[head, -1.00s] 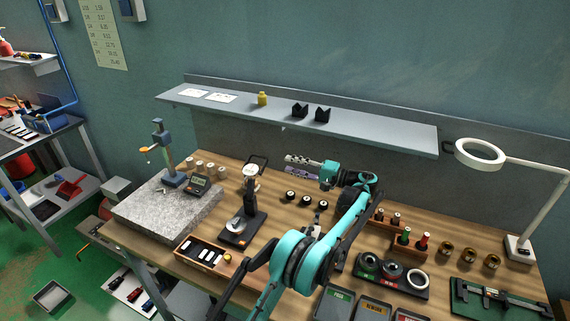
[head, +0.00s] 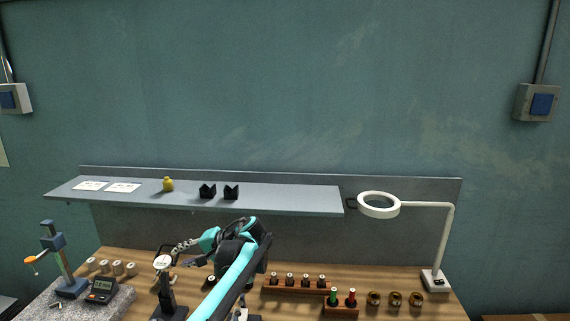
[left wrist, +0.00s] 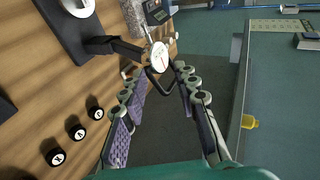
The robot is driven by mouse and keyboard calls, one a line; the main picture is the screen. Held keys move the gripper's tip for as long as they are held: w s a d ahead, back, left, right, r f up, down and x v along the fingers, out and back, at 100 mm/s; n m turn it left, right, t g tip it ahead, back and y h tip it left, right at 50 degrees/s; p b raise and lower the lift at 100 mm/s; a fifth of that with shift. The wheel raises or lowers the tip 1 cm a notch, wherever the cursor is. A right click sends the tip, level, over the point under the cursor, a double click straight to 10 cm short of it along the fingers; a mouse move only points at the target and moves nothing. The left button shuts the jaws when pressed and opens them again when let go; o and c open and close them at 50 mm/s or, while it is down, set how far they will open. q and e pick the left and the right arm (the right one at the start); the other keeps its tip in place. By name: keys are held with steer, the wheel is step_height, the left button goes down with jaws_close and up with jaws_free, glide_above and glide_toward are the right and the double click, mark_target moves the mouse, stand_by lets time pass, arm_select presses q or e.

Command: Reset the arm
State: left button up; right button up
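My left arm rises from the bottom of the head view over the workbench. Its left gripper (head: 184,252) points left, in front of the wall shelf's lower edge. The same gauge (head: 162,262) shows below and left of the gripper in the head view. My right gripper is not in view.
A grey shelf (head: 280,197) with a yellow item (head: 168,184) and two black blocks runs along the wall. A white ring lamp (head: 379,206) stands at the right. A granite plate (head: 110,305) with a stand is at left. Small parts (head: 297,283) in a wooden rack lie right of the arm.

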arm_select(q)
steer(key=s+d+f+t+h, duration=0.1)
steer(key=s+d+f+h, duration=0.2)
steer(key=s, duration=0.7)
steer(key=s+d+f+n+t+h, duration=0.1)
steer(key=s+d+f+h, duration=0.3)
steer(key=s, duration=0.7)
steer(key=s+d+f+n+t+h, duration=0.1)
steer(key=s+d+f+h, duration=0.3)
steer(key=s, duration=0.7)
steer(key=shift+t+h, duration=0.3)
steer(key=shift+t, duration=0.1)
steer(key=shift+d, duration=0.1)
